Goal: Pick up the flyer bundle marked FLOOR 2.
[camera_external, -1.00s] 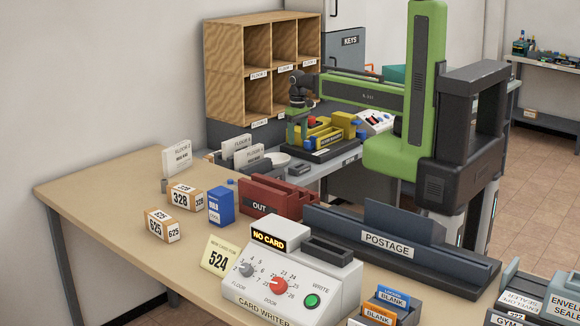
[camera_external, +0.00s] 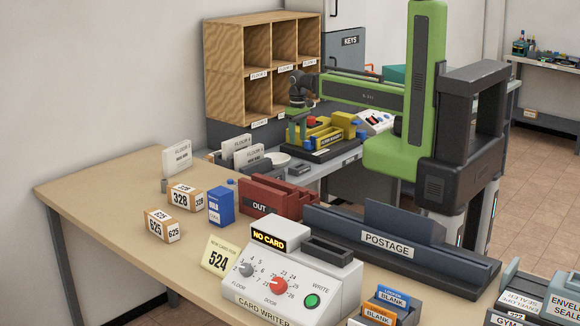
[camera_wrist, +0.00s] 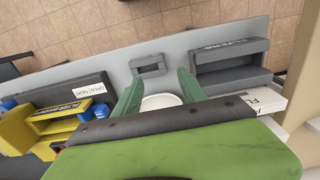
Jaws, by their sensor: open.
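My gripper (camera_external: 297,135) hangs at the end of the arm, near the yellow machine in the external view. In the wrist view its green fingers (camera_wrist: 160,78) are apart and empty, with a white round dish (camera_wrist: 161,101) behind them. White flyer bundles (camera_external: 236,147) stand in a grey holder left of the dish; their floor numbers are too small to read surely. Another white bundle (camera_external: 176,158) stands upright on the wooden table. In the wrist view, a white bundle with a partly hidden label starting "FL" (camera_wrist: 268,100) lies to the right of the fingers.
A yellow machine (camera_wrist: 42,131) stands left of the fingers. A grey tray (camera_wrist: 232,72) and a small grey box (camera_wrist: 149,66) lie beyond them. Wooden pigeonholes (camera_external: 230,62) rise behind the arm. The red OUT tray (camera_external: 283,196) and postage unit (camera_external: 387,240) stand in front.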

